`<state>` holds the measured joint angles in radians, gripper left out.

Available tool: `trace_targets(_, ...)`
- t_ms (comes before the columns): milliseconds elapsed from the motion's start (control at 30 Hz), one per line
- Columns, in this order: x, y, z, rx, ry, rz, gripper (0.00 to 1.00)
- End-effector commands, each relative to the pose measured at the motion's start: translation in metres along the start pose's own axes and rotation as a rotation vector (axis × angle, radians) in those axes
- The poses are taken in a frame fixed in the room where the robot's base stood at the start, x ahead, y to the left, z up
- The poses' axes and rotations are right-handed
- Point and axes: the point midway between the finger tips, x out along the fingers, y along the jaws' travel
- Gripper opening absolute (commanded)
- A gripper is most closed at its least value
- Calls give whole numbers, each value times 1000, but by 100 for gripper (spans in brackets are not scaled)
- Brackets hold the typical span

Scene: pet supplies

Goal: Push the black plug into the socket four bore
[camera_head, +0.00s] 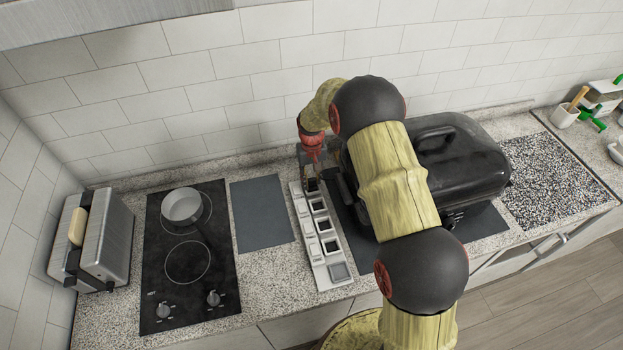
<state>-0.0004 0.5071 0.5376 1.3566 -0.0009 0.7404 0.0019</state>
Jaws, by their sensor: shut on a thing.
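A long white socket strip (304,222) lies on the counter, with several square dark-centred bores in a row and a grey square at its near end. My gripper (312,172), with red parts above it, points down over the far end of the strip. It is shut on a small dark thing, apparently the black plug (312,185), at or just above a far bore. I cannot tell whether the plug is inside the bore or above it. The fingertips are small and partly hidden.
A large black roaster-like box (470,165) stands right of the strip, partly behind my arm. A dark grey mat (262,212) and a cooktop (165,290) with a pot (182,206) lie to the left. A toaster (108,245) stands far left. The tiled wall is close behind.

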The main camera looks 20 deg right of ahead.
Motion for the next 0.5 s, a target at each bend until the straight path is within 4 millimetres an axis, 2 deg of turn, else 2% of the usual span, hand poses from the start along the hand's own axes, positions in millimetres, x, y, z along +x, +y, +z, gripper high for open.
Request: trace_targets(500, 12, 0, 0, 0, 0, 0, 0)
